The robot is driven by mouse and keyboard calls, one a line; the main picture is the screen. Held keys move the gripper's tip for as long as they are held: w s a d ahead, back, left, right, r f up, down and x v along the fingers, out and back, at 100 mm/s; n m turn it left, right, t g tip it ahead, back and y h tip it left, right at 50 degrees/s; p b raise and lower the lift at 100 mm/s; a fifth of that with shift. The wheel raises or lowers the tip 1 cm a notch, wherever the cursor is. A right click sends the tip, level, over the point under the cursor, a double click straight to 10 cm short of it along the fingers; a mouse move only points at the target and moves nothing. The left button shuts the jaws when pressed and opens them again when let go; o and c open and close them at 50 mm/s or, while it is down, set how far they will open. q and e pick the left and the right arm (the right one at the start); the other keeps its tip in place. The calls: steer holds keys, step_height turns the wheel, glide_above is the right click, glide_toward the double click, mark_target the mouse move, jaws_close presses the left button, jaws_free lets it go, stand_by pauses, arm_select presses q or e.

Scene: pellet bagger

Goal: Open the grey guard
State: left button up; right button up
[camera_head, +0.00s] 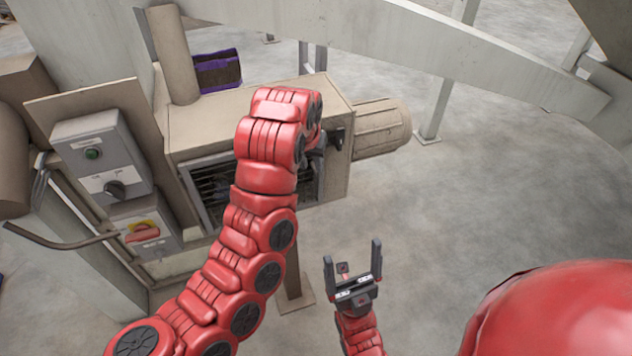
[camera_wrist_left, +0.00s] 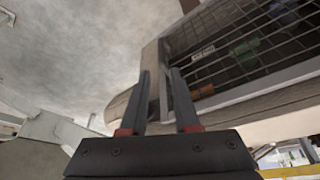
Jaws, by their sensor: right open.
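The grey guard (camera_wrist_left: 252,58) is a wire-mesh panel in a pale frame on the machine's front. In the head view its left part (camera_head: 212,188) shows, and my left arm hides much of the rest. My left gripper (camera_wrist_left: 160,72) is at the guard's edge, its two dark fingers a narrow gap apart. A pale upright edge shows between them; I cannot tell whether they grip it. In the head view this gripper is mostly hidden behind its own wrist. The guard looks closed over the opening. My right gripper (camera_head: 352,262) is open and empty, low over the floor.
The beige machine housing (camera_head: 250,110) carries a motor (camera_head: 382,127) on its right. A grey control box (camera_head: 102,155) and a box with a red-and-yellow switch (camera_head: 146,232) stand left of the guard. A curved pale beam (camera_head: 400,40) crosses behind. The floor at right is clear.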

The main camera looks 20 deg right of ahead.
mark_target(316, 180)
arm_select(q)
steer(key=x, duration=0.8)
steer(key=p+x, duration=0.1)
steer(key=x, duration=0.3)
steer(key=shift+w+f, duration=0.1)
steer(key=shift+w, duration=0.25)
steer(key=shift+p+x, duration=0.3)
steer(key=shift+x, duration=0.6)
jaws_close()
